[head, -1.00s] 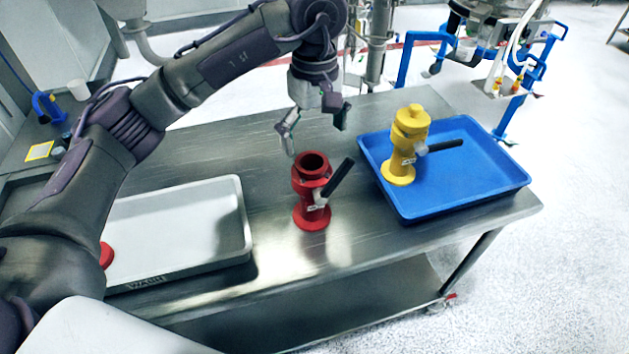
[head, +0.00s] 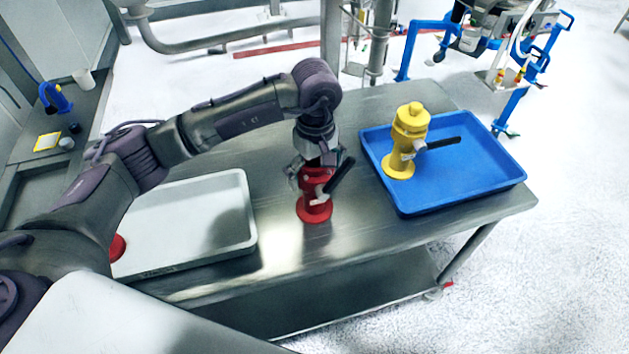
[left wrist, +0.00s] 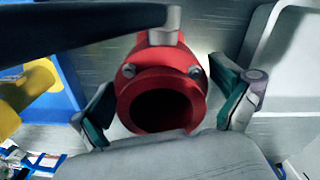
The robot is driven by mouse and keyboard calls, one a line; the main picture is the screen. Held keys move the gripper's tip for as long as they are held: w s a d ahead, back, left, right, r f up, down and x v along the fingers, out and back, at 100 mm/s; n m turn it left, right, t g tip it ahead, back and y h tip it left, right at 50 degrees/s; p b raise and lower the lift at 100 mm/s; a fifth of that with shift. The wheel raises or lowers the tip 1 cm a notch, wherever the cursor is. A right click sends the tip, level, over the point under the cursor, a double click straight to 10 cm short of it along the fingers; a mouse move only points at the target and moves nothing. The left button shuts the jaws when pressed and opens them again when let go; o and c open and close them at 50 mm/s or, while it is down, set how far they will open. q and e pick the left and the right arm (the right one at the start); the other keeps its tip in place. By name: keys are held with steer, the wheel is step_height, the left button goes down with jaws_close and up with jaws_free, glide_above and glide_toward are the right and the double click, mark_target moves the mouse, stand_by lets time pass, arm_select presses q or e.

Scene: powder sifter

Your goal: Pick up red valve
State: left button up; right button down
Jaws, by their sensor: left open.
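The red valve (head: 314,208) stands upright on the steel table (head: 345,240), with its black handle (head: 340,174) pointing up and to the right. My left gripper (head: 312,182) is lowered over the valve's upper part from above, which it partly hides in the head view. In the left wrist view the valve's round open top (left wrist: 160,100) lies between the two fingers of my left gripper (left wrist: 165,112). The fingers are spread, one on each side of the valve. I cannot tell if either finger touches it. My right gripper is not in view.
A blue tray (head: 480,192) holding a yellow valve (head: 408,135) is to the right. A grey-white tray (head: 240,185) is to the left, with a red part (head: 118,247) partly hidden by my arm. Bare table lies in front of the red valve.

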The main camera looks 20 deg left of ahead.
arm_select(q)
steer(key=c, duration=1.6)
steer(key=shift+r, duration=0.1)
steer(key=shift+c, duration=0.5)
steer(key=shift+w, duration=0.1)
